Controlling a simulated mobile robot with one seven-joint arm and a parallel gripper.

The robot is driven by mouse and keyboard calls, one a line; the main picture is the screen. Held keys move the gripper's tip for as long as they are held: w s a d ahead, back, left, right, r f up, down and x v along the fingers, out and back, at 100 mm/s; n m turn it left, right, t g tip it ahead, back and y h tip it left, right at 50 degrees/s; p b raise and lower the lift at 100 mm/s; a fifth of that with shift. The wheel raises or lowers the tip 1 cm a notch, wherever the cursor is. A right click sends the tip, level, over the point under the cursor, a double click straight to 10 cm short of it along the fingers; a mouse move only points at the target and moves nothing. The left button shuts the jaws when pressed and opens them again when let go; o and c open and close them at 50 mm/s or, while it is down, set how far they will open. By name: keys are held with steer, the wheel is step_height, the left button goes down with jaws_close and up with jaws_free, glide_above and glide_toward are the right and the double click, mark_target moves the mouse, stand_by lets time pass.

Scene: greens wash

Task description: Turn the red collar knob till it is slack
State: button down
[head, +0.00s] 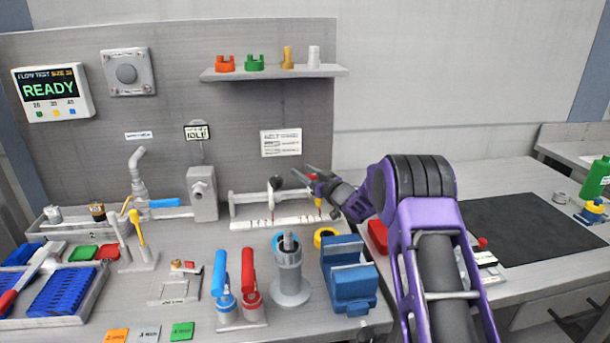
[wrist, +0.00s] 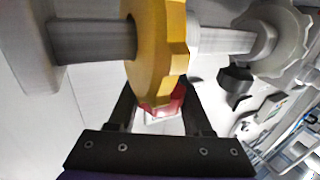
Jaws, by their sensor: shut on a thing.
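The red collar knob (wrist: 166,104) shows in the wrist view between my fingertips, below a notched yellow disc (wrist: 158,45) that hides part of it. My gripper (wrist: 160,110) is shut on the knob. The disc sits around a grey bar (wrist: 92,40). In the head view a small red spot of the knob (head: 313,176) shows at the tips of my gripper (head: 314,180), at the right end of the rail fixture (head: 250,197). The contact faces are partly hidden.
A white scale with red marks (head: 275,223) lies below the rail. A black ball (head: 275,182) stands on the fixture left of my gripper. A blue vise-like block (head: 348,280) and a grey cylinder stand (head: 290,275) are in front.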

steer(key=m+t+h+b, duration=0.2)
steer(key=h+b, duration=0.1)
steer(key=m+h+b, duration=0.1)
steer(key=h, duration=0.1)
steer(key=shift+w+d+f+m+t+b, duration=0.1)
steer(key=shift+w+d+m+t+b, duration=0.05)
steer(key=shift+d+m+t+b, duration=0.2)
steer(key=shift+w+d+m+t+h+p, duration=0.1)
steer(key=shift+d+m+h, duration=0.15)
steer(key=shift+m+h, duration=0.85)
steer(key=shift+s+d+m+t+h+p, duration=0.15)
steer(key=shift+m+h, duration=0.45)
steer(key=shift+h, duration=0.95)
steer(key=shift+w+d+m+t+h+p, duration=0.15)
steer(key=shift+d+m+h, duration=0.15)
steer(key=shift+m+h, duration=0.8)
steer(key=shift+d+h, duration=0.1)
steer(key=shift+h, duration=0.45)
steer(key=shift+c, duration=1.6)
jaws_free()
steer(key=shift+r, duration=0.2)
step_height(320, 180, up, 10)
steer(key=p, duration=0.1)
steer(key=shift+p, duration=0.35)
steer(key=shift+f, duration=0.1)
